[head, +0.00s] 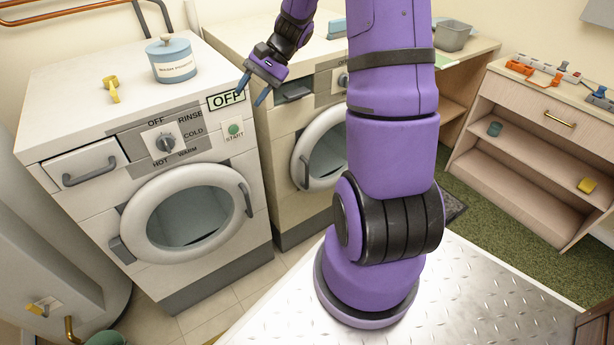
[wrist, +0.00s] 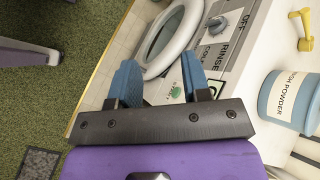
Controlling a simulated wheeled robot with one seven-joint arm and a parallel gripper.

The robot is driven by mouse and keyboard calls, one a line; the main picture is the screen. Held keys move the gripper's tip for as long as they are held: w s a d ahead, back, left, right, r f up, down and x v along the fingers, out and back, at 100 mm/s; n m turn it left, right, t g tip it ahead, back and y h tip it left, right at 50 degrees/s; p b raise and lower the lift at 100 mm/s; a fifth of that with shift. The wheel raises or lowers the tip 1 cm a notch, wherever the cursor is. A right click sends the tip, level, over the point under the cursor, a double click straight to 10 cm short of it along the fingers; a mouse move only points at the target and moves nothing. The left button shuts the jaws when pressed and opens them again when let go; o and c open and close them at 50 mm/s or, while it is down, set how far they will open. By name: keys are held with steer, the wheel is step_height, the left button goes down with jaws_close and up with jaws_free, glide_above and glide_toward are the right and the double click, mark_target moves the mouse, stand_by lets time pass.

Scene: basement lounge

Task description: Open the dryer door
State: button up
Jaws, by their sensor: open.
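The right machine, which seems to be the dryer (head: 277,140), is a beige box with a round, pale-rimmed door (head: 309,134) that looks closed. A dark handle (head: 304,172) sits on the door's left side. My arm hides the right part of the door and front. My gripper (head: 253,92) is open and empty, in front of the gap between the two machines, above and left of the dryer door. In the wrist view its two blue fingers (wrist: 160,78) are apart with nothing held, over the washer's front.
The washer (head: 80,210), with its closed round door (head: 151,246) and dial panel (head: 125,140), stands left. A blue washing powder tub (head: 173,62) and yellow object (head: 112,88) are on top. A wooden shelf unit (head: 520,150) stands right, with green carpet before it.

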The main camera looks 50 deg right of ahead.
steer(key=w+d+f+m+t+y, duration=0.1)
steer(key=d+f+m+t, duration=0.6)
steer(key=f, duration=0.5)
steer(key=w+d+f+m+t+y, duration=0.1)
steer(key=d+f+m+t, duration=0.25)
steer(key=d+f, duration=0.65)
steer(key=s+d+f+m+t+h, duration=0.2)
steer(key=f+m, duration=0.2)
steer(key=f, duration=0.2)
steer(key=s+d+f+m+t+h, duration=0.2)
steer(key=f+m, duration=0.2)
steer(key=f, duration=0.3)
steer(key=m+t+h, duration=0.2)
steer(key=m+h, duration=0.5)
steer(key=h, duration=0.1)
glide_above(307, 186)
steer(key=f, duration=1.2)
steer(key=shift+w+d+f, duration=0.15)
steer(key=shift+w+d, duration=0.15)
steer(key=shift+d, duration=0.05)
jaws_close()
